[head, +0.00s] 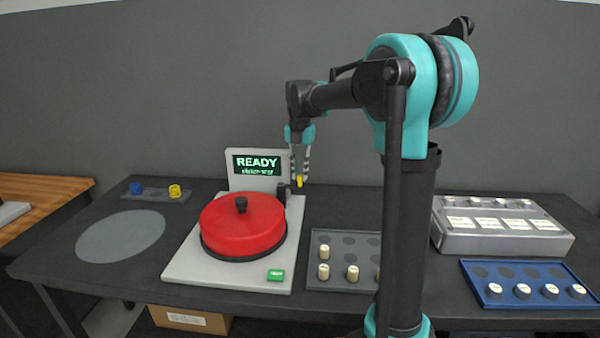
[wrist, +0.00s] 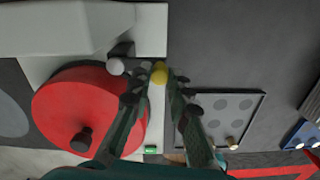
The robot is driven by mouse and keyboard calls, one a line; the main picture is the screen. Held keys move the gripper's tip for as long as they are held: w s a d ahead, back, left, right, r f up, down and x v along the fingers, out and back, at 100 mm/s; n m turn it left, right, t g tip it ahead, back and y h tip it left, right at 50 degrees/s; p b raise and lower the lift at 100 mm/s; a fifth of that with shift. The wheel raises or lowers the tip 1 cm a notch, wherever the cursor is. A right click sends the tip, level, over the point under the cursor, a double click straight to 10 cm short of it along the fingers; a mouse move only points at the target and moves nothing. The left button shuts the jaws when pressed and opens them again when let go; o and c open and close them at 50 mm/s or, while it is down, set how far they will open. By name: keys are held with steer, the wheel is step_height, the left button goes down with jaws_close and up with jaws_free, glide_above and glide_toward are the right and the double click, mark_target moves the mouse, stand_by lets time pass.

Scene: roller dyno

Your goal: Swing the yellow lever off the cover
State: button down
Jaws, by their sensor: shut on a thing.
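The red round cover (head: 242,224) with a black knob sits on the pale dyno base (head: 184,262). In the wrist view the red cover (wrist: 85,105) is at the left. The yellow lever end (head: 299,182) shows at my gripper's fingertips, to the right of the cover's back edge. My gripper (head: 300,172) points down there. In the wrist view my gripper (wrist: 167,78) is shut on the yellow lever end (wrist: 160,73). A dark post with a grey top (wrist: 115,66) stands just left of it. The rest of the lever is mostly hidden by the fingers.
A screen (head: 256,165) reading READY stands behind the cover. A green button (head: 275,275) is at the base's front. A dark tray (head: 322,283) with several cream pieces lies to the right. Blue and yellow pieces (head: 174,191) stand at the back left.

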steer(key=c, duration=1.4)
jaws_free()
step_height(320, 180, up, 12)
steer(key=shift+r, duration=0.1)
